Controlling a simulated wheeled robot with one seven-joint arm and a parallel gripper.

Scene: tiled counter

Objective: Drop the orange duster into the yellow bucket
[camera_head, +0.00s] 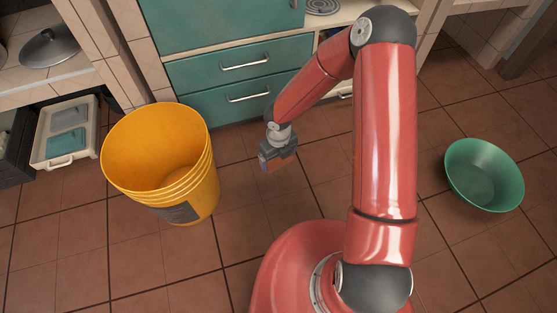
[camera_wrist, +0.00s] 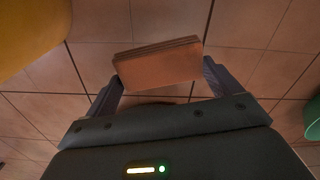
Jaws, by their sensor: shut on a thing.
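The yellow bucket (camera_head: 200,192) stands upright on the tiled floor, left of my arm in the head view, and its inside looks empty. Its side also shows at the top left of the wrist view (camera_wrist: 28,32). My gripper (camera_head: 268,162) is to the right of the bucket, apart from it. In the wrist view my gripper (camera_wrist: 160,78) is shut on the orange duster (camera_wrist: 160,66), a flat block held between the two fingers. In the head view the duster is mostly hidden by the gripper.
A green bowl (camera_head: 485,175) sits on the floor at the right. Teal drawers (camera_head: 240,75) stand behind the bucket. A white tray (camera_head: 63,130) with teal and grey items is left of the bucket. Floor between bucket and gripper is clear.

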